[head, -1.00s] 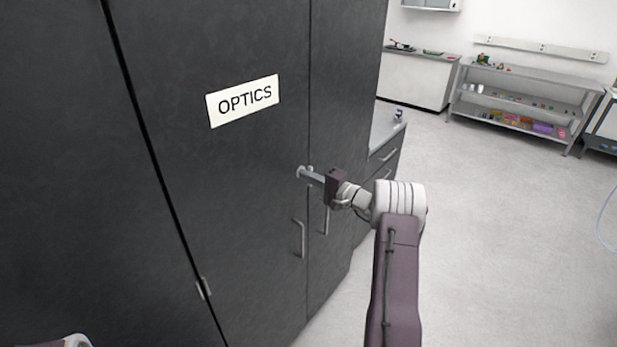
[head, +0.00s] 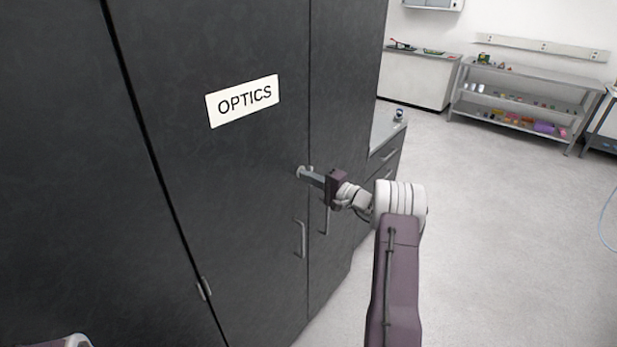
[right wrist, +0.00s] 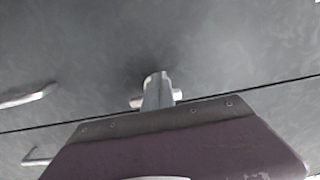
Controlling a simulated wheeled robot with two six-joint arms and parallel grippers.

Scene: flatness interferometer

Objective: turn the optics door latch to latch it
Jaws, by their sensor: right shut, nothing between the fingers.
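The dark optics door (head: 215,165) carries a white OPTICS sign (head: 242,101) and stands flush with the neighbouring panel. The optics door latch (head: 301,171) is a small light metal piece near the door's right edge, above a bar handle. My right gripper (head: 306,174) is shut and empty, with its fingertips at the latch. In the right wrist view, the shut fingers (right wrist: 158,92) cover the middle of the latch (right wrist: 137,102), and light ends show on both sides. Contact and the latch's exact angle are hard to tell. My left gripper is out of view.
Bar handles (head: 301,239) hang below the latch on both sides of the door seam. A small hinge-like fitting (head: 204,288) is at the door's lower left. A drawer cabinet (head: 386,157) stands behind at right. The floor (head: 500,230) on the right is clear.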

